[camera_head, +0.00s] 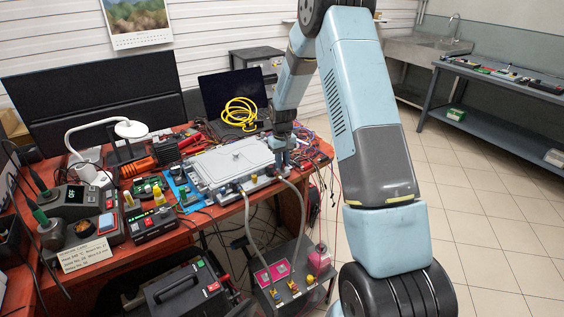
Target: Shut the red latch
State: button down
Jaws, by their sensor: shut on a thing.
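My gripper (284,152) is at the right end of a flat grey metal case (236,165) on the red workbench. It points down at the case's front right corner, where a grey hose (297,205) comes up. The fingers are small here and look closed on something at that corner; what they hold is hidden. I cannot make out a red latch at the fingertips. A second grey hose (248,222) joins the case's front edge further left. Both hoses run down to a dark unit (292,296) with small yellow and red fittings on its top.
Yellow cable (240,113) lies coiled at a laptop (222,97) behind the case. Loose wires (318,150) hang over the bench's right end. Instruments and a white lamp (130,129) crowd the left side. Tiled floor (490,225) at right is clear.

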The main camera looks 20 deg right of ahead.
jog(key=shift+m, duration=1.1)
jog(key=shift+r, duration=0.1)
jog(key=shift+w, duration=0.1)
jog(key=c, duration=1.3)
grip_release()
notch_tip(320, 180, up, 14)
jog(key=shift+f, duration=0.2)
jog(key=shift+o, duration=0.5)
